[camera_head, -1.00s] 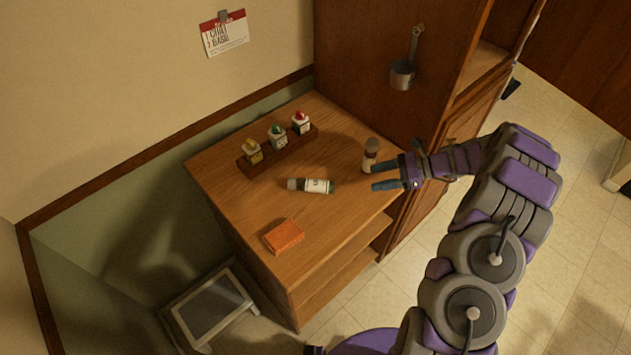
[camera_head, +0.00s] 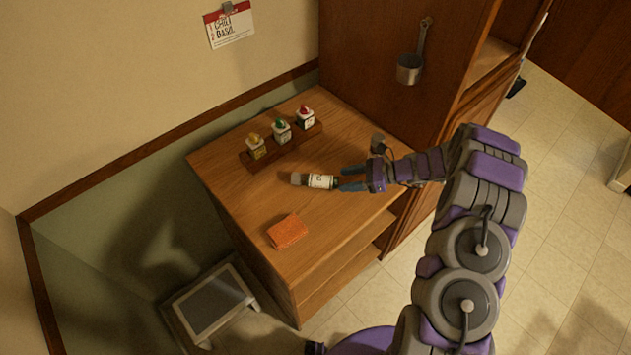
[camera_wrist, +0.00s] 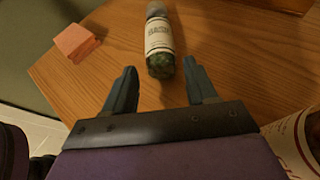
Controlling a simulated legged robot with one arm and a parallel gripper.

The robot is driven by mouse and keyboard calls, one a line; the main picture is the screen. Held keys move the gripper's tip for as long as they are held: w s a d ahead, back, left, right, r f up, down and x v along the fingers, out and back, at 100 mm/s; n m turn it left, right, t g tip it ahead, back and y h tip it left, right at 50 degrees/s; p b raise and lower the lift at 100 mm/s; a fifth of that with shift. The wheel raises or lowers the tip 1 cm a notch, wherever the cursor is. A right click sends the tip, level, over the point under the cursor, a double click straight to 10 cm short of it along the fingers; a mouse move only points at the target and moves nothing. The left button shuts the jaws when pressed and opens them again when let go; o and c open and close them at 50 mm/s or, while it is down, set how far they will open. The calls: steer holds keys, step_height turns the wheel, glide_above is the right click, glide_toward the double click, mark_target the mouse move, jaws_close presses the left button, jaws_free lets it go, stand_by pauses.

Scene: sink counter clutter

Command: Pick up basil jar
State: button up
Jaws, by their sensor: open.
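The basil jar (camera_head: 322,181) lies on its side on the wooden counter, with a white label and a green body. In the wrist view the basil jar (camera_wrist: 159,38) lies lengthwise ahead of the fingers, its label partly readable and its green base end nearest. My gripper (camera_head: 346,179) is open at the right end of the jar. In the wrist view my gripper (camera_wrist: 159,68) has one finger to each side of the jar's near end, with gaps showing. I cannot tell whether the fingertips are level with the jar.
A second jar (camera_wrist: 304,140) with a white label stands close at my gripper's right. A wooden rack (camera_head: 247,160) holds three jars with yellow, green and red tops. An orange sponge (camera_head: 287,231) lies near the front. The cabinet side (camera_head: 360,70) rises behind.

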mark_target(332, 181)
steer(key=shift+b+x, duration=0.5)
steer(key=shift+x, duration=2.25)
steer(key=shift+f, duration=0.15)
steer(key=c, duration=0.9)
steer(key=shift+r+p, duration=0.4)
steer(key=shift+r, duration=1.2)
steer(key=shift+s+d+r, duration=0.1)
steer(key=shift+s+r, duration=0.15)
steer(key=shift+r, duration=0.05)
steer(key=s+d, duration=0.1)
steer(key=s, duration=0.4)
steer(key=s+d, duration=0.1)
steer(key=s, duration=0.4)
steer(key=s+d+r+p, duration=0.1)
steer(key=s, duration=0.4)
steer(key=shift+d+r, duration=0.1)
steer(key=shift+d, duration=0.2)
